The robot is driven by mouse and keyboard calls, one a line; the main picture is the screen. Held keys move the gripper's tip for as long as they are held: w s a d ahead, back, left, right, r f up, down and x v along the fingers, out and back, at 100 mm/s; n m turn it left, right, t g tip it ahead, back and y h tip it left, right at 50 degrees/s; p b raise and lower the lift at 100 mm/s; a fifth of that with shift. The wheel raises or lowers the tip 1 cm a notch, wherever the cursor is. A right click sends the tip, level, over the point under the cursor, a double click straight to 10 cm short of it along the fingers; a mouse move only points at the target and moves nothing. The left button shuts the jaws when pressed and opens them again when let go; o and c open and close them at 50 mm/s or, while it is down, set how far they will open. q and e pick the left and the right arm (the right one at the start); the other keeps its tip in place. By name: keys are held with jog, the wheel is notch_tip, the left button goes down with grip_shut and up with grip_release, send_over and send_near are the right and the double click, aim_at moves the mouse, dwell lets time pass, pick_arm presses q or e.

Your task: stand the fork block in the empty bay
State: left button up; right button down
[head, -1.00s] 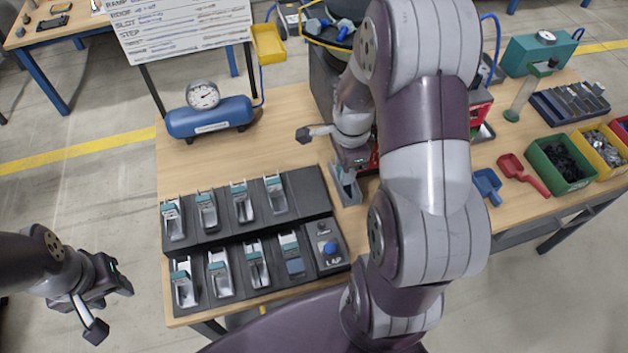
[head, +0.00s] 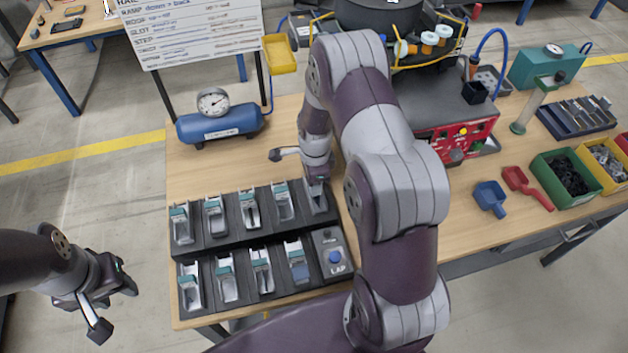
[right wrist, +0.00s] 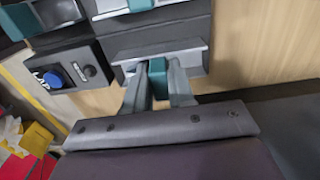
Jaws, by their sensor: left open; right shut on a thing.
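The fork block (head: 319,204) is a grey channel-shaped piece with a teal part, held in my right gripper (head: 316,180). It is at the right end of the back row of the dark rack (head: 233,243), over or in the empty bay there. In the right wrist view, my right gripper (right wrist: 160,82) is shut on the fork block (right wrist: 128,54). My wrist and fingers hide its underside, so I cannot tell whether it touches the bay floor. My left gripper (head: 118,287) is open and empty, off the table's left side.
Other grey-and-teal blocks fill the neighbouring bays. A LAP panel (head: 333,255) with a blue button sits just in front of the end bay. A blue tank with a gauge (head: 220,125) stands behind the rack. A red feeder base (head: 460,140) stands right. Bare tabletop lies between.

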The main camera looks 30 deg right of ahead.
jog(key=c, duration=1)
grip_release()
jog(key=shift+f, duration=0.1)
jog(key=shift+o, duration=0.2)
notch_tip(320, 180, up, 12)
jog(key=b, duration=0.1)
jog(key=s+a+r+n, duration=0.1)
jog(key=s+a+n, duration=0.3)
jog(key=n, duration=0.6)
jog(key=s+a+r+n+t, duration=0.1)
jog(key=s+a+n, duration=0.3)
jog(key=s+n, duration=0.5)
jog(key=shift+s+r+n, duration=0.3)
jog(key=shift+r+n, duration=0.35)
jog(key=shift+n, duration=0.35)
